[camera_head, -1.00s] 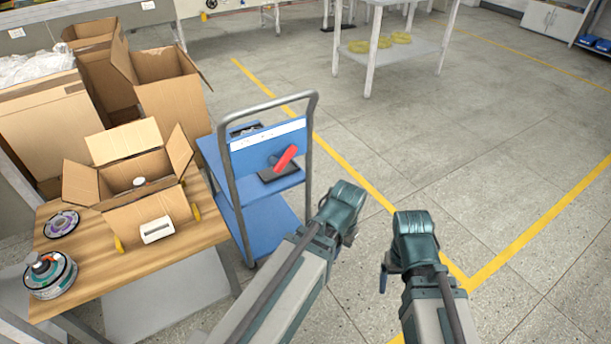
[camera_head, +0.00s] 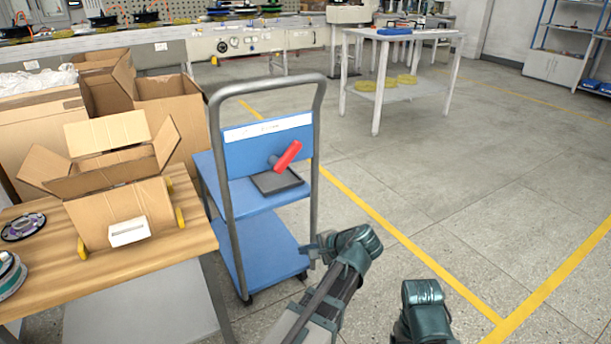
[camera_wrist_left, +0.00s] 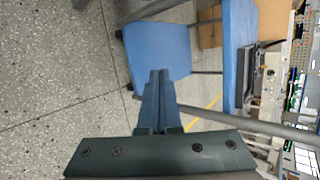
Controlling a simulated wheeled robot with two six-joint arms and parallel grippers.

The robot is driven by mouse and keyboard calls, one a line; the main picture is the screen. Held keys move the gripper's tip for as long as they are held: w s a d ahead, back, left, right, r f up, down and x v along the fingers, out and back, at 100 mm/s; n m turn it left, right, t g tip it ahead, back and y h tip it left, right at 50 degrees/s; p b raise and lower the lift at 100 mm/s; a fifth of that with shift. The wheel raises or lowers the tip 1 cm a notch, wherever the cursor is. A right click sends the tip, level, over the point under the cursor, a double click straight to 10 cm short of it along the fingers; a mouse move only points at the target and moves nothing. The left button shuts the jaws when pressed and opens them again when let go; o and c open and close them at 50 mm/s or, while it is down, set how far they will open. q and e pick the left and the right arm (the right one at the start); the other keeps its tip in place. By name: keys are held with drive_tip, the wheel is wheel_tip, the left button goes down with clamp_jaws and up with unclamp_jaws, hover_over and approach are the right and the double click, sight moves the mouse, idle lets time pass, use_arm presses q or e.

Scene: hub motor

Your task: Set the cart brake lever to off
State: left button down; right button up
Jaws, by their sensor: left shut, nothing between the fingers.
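The brake lever has a red handle (camera_head: 288,155) on the blue upright panel of the cart (camera_head: 268,146). The handle is tilted, its free end up and to the right. A white label strip (camera_head: 268,128) runs above it; its print is too small to read. My left gripper (camera_head: 310,247) is shut and empty, low at the right side of the cart and well below the lever. In the left wrist view its closed fingers (camera_wrist_left: 158,85) point toward a blue cart shelf (camera_wrist_left: 158,52). My right arm shows at the lower right, but its gripper is out of view.
A grey tubular frame (camera_head: 222,180) rises around the panel. A wooden table (camera_head: 120,262) with an open cardboard box (camera_head: 125,212) stands close on the left. A white table (camera_head: 400,92) is farther back. The floor (camera_head: 440,195) to the right is clear.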

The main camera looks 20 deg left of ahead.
use_arm(q)
drive_tip(key=w+d+r+m+t+y, duration=0.2)
drive_tip(key=w+r+m+t+y, duration=0.1)
drive_tip(key=r, duration=0.5)
drive_tip(key=w+d+r+m+t+y, duration=0.3)
drive_tip(key=w+r, duration=0.3)
drive_tip(key=r, duration=0.3)
drive_tip(key=shift+d+m+y, duration=0.25)
drive_tip(key=shift+m+y, duration=0.55)
drive_tip(key=shift+y, duration=0.1)
use_arm(e)
drive_tip(key=shift+f, duration=0.3)
use_arm(q)
drive_tip(key=shift+w, duration=0.1)
